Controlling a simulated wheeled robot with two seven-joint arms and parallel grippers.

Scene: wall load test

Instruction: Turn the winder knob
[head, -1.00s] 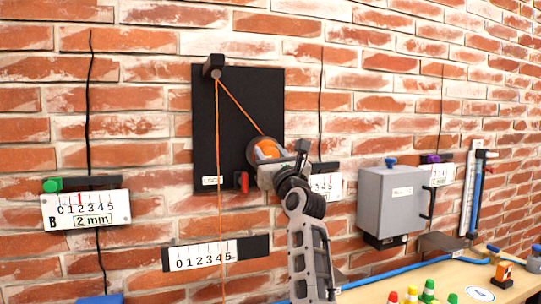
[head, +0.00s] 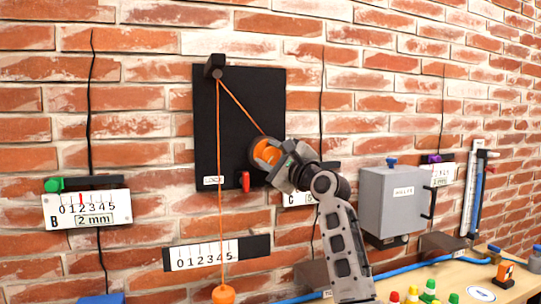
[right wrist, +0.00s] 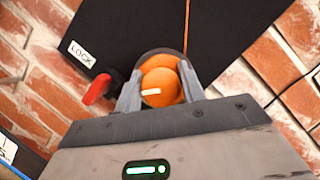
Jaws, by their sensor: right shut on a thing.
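The orange winder knob (head: 266,153) is on the lower right of a black wall board (head: 238,110). In the right wrist view the knob (right wrist: 160,86) shows a short white mark on its face. My right gripper (right wrist: 158,92) is shut on it, one finger on each side. In the head view my right gripper (head: 283,163) partly covers the knob. An orange cord (head: 219,180) runs from the winder up over a peg (head: 215,70) and hangs down to an orange weight (head: 223,294). My left gripper is not in view.
A red lever (head: 245,181) sits beside a LOCK label (head: 211,180), left of the knob. A scale strip (head: 206,256) is behind the hanging cord. A grey box (head: 395,202) is on the wall at right, above a table with several coloured pegs (head: 412,294).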

